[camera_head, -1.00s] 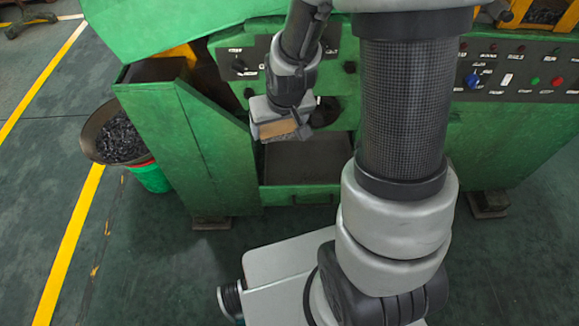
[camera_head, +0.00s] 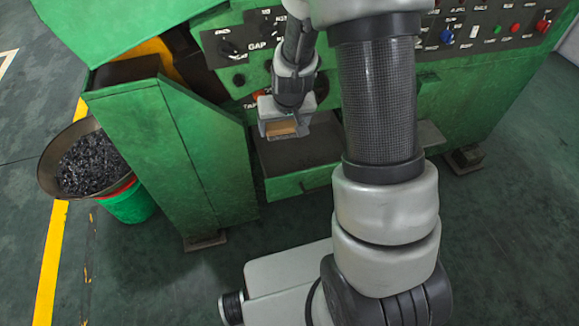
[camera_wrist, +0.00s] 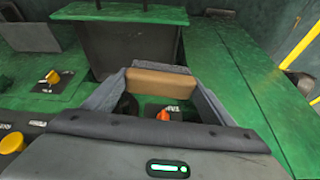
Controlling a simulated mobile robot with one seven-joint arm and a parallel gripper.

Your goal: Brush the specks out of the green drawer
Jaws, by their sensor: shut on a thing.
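The green drawer (camera_head: 310,180) juts from the lower front of the green machine in the head view, with a dark floor inside. What looks like its dark inside and green front rim (camera_wrist: 120,12) shows at the top of the wrist view. My gripper (camera_head: 281,129) is above the drawer's back left part and is shut on a tan wooden block, apparently the brush (camera_head: 282,129). The brush shows as a brown bar (camera_wrist: 160,83) between the fingers in the wrist view. Its bristles are hidden. I cannot make out specks, or whether the brush touches the drawer.
A tall green housing (camera_head: 180,160) stands just left of the drawer. A pan of dark metal pieces (camera_head: 92,165) sits over a green bucket (camera_head: 130,203) farther left. A control panel with knobs and buttons (camera_head: 480,35) runs behind and right. Open floor lies in front.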

